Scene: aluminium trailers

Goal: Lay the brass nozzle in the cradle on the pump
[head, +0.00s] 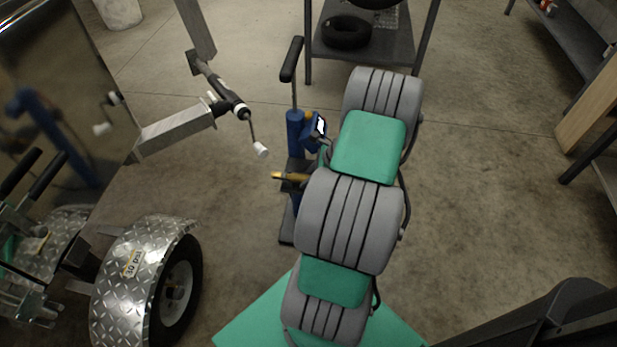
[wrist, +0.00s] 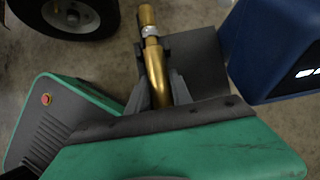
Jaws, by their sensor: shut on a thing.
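The brass nozzle (wrist: 155,72) is a bent golden tube with a pale collar near its far end. It also shows in the head view (head: 288,176), sticking out left of my arm. My gripper (wrist: 160,88) is shut on its lower part. The blue pump (head: 296,130) stands upright on the floor, with a black handle and a blue display housing (head: 314,130); that housing is at the right in the wrist view (wrist: 285,50). A dark grey bracket or plate (wrist: 205,62) lies behind the nozzle. I cannot tell whether it is the cradle or whether they touch.
A trailer wheel under a tread-plate fender (head: 143,270) marked 30 psi stands at the lower left. A trailer coupling arm (head: 180,130) reaches toward the pump. A shelf with a tyre (head: 346,32) is behind.

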